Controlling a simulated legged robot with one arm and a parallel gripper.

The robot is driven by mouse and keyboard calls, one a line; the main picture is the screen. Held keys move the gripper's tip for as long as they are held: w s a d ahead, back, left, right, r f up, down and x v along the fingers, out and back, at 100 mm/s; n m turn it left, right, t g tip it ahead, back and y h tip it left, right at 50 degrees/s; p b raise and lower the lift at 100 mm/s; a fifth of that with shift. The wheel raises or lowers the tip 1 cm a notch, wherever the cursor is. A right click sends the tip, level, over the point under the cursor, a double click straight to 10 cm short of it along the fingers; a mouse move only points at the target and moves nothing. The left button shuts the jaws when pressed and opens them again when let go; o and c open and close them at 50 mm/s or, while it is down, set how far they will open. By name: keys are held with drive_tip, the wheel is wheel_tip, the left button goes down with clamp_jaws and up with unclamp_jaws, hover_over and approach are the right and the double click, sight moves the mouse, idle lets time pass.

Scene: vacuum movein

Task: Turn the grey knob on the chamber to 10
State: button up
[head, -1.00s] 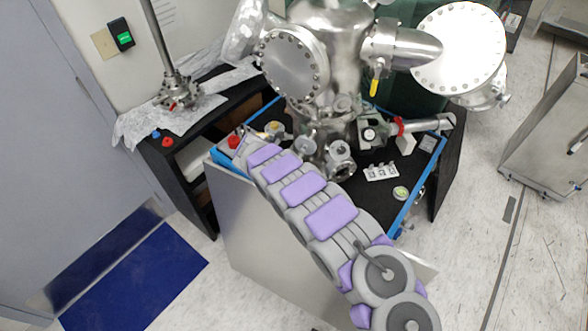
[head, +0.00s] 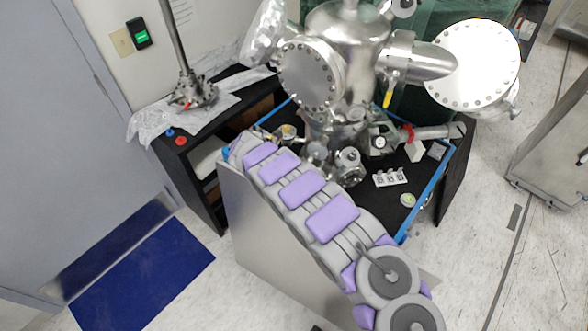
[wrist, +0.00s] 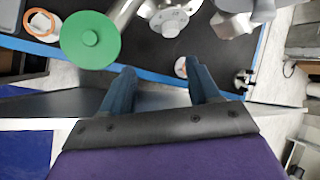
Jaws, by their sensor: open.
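The metal chamber (head: 350,45) stands on a black-topped bench with blue edging, in the upper middle of the head view. I cannot make out for certain which part is the grey knob, nor any number. In the wrist view, a round metal flange (wrist: 170,14) and a grey cylindrical part (wrist: 232,24) show at the top, beyond my fingers. My gripper (wrist: 160,68) is open with nothing between its fingers, close to the bench's blue edge. In the head view my arm reaches up and left to the bench's near left corner, and the gripper is not distinguishable there.
A green disc (wrist: 90,42) and an orange-rimmed ring (wrist: 42,24) lie left of the fingers. A white clip block (head: 390,177) and a small round dish (head: 408,200) sit on the bench's right. A dark shelf (head: 195,175) stands left. Floor is clear around the blue mat (head: 145,275).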

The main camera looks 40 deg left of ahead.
drive_tip(key=p+v, duration=0.3)
drive_tip(key=v, duration=1.8)
drive_tip(key=shift+r+p, duration=0.15)
drive_tip(key=shift+p, duration=0.2)
